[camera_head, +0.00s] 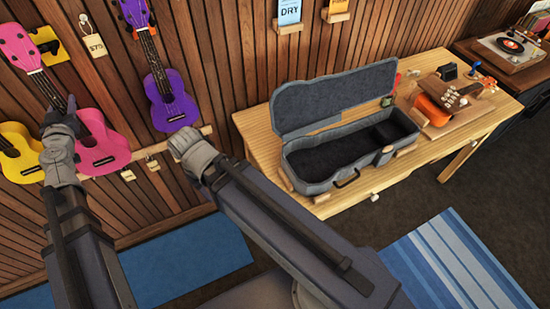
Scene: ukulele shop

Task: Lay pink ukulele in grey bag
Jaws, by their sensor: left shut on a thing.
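The pink ukulele (103,146) is upright at the slatted wall on the left, its neck leaning up to the left. My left gripper (64,108) is shut on its neck, just above the body, and hides part of it. My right gripper (180,145) is right of the pink ukulele, just below the purple one; its fingers do not show clearly enough to tell open from shut. The grey bag (333,94) is a hard-looking case lying open on the wooden table, its lid raised at the back. Its dark padded inside (340,155) looks empty.
A purple ukulele (172,108) and a yellow one (18,155) hang close beside the pink one. The wooden table (255,125) also bears an orange ukulele (430,108) right of the bag. A record player (508,47) stands at the far right.

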